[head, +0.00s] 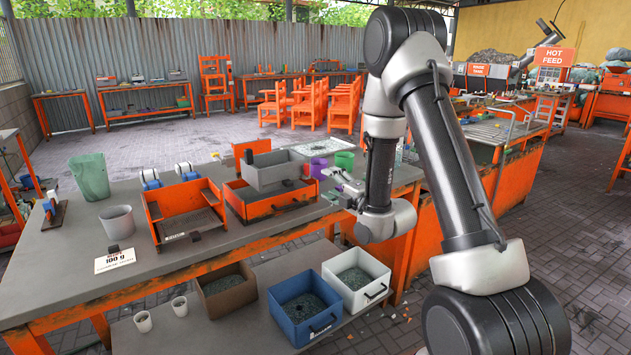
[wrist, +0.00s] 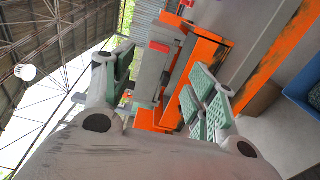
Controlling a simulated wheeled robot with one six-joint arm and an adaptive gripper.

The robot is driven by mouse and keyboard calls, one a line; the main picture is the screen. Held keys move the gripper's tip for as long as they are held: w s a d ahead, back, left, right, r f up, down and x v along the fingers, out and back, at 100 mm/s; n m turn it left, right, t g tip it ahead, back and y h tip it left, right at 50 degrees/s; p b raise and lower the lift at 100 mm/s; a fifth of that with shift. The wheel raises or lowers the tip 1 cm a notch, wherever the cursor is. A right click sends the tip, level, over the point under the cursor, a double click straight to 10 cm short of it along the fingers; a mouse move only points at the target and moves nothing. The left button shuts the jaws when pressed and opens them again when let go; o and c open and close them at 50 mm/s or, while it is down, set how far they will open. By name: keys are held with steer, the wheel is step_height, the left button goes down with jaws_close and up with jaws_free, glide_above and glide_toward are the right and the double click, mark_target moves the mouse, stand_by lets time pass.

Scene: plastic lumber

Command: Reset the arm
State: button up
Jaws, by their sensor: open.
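My arm rises from the lower right of the head view, bends at the top and comes down to the table's right end. My gripper (head: 338,186) points left there, beside the grey bin and the orange drawer. In the wrist view my gripper (wrist: 165,88) has its two green-padded fingers spread wide apart, with nothing between them. The grey bin (head: 274,178) stands on the orange drawer (head: 270,203); I cannot tell whether the gripper touches anything.
An orange open tray (head: 178,222), a green bucket (head: 89,176) and a grey cup (head: 117,222) stand on the grey table (head: 62,275). A lower bench holds a brown bin (head: 228,291), a blue bin (head: 304,315) and a white bin (head: 357,293). Orange chairs stand behind.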

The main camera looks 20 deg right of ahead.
steer(key=s+d+f+m+g+h, duration=0.1)
steer(key=s+f+m+g, duration=0.15)
steer(key=f, duration=0.35)
steer(key=s+d+f+m+g+h, duration=0.1)
steer(key=f+m+g+h, duration=0.1)
steer(key=f+m+g, duration=0.35)
steer(key=s+d+f+m+g+h, duration=0.2)
steer(key=s+d+m+g, duration=0.25)
steer(key=s, duration=0.55)
steer(key=s+r+m, duration=0.9)
steer(key=s+r, duration=1.4)
steer(key=r, duration=0.3)
steer(key=shift+s+a+r+h, duration=0.3)
steer(key=shift+s+a+r, duration=0.05)
steer(key=shift+s+a, duration=0.1)
